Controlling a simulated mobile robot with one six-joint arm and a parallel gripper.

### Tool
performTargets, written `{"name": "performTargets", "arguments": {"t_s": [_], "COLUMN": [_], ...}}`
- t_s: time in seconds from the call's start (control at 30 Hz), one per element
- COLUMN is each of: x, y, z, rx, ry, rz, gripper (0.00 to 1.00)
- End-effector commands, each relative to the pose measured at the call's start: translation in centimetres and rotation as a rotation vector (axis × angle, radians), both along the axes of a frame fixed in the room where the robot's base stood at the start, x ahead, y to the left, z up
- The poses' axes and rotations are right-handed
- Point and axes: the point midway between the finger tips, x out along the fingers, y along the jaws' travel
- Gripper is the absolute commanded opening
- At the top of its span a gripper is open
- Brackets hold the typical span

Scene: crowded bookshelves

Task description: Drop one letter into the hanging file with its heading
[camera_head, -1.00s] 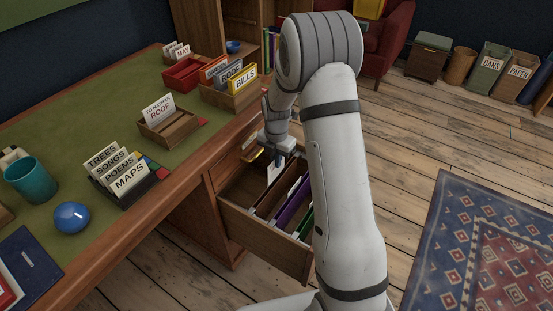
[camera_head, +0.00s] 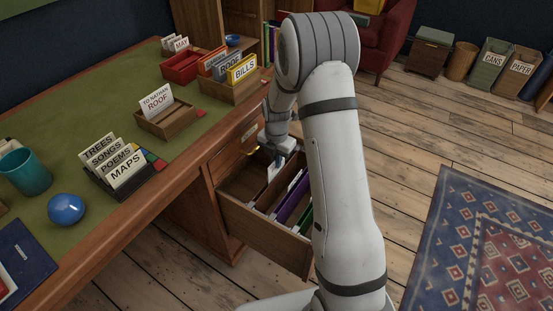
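My gripper (camera_head: 279,156) points down over the open wooden drawer (camera_head: 262,228) below the desk. The drawer holds hanging files, including a purple file (camera_head: 292,203) and a green file, partly hidden by my arm. A white card or letter (camera_head: 273,171) is upright just below my gripper, at the left of the files. I cannot tell whether my fingers grip it. The file headings are not readable.
On the desk are a card holder (camera_head: 118,173) topped by MAPS, a blue ball (camera_head: 66,209), a teal cup (camera_head: 24,175), a red tray (camera_head: 182,69) and a wooden box (camera_head: 229,92) with ROOF and BILLS cards. Bins and a rug lie right; floor between is clear.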

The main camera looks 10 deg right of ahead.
Motion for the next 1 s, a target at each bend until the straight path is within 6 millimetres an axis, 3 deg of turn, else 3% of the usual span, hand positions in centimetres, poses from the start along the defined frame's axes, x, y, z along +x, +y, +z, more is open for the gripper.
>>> {"name": "performTargets", "arguments": {"t_s": [0.57, 0.9, 1.0], "x": [-0.01, -0.01, -0.01], "y": [0.01, 0.01, 0.01], "z": [-1.13, -1.13, -1.13], "rx": [0.000, 0.000, 0.000], "ry": [0.000, 0.000, 0.000], "rz": [0.000, 0.000, 0.000], "gripper": [0.00, 0.29, 0.29]}}
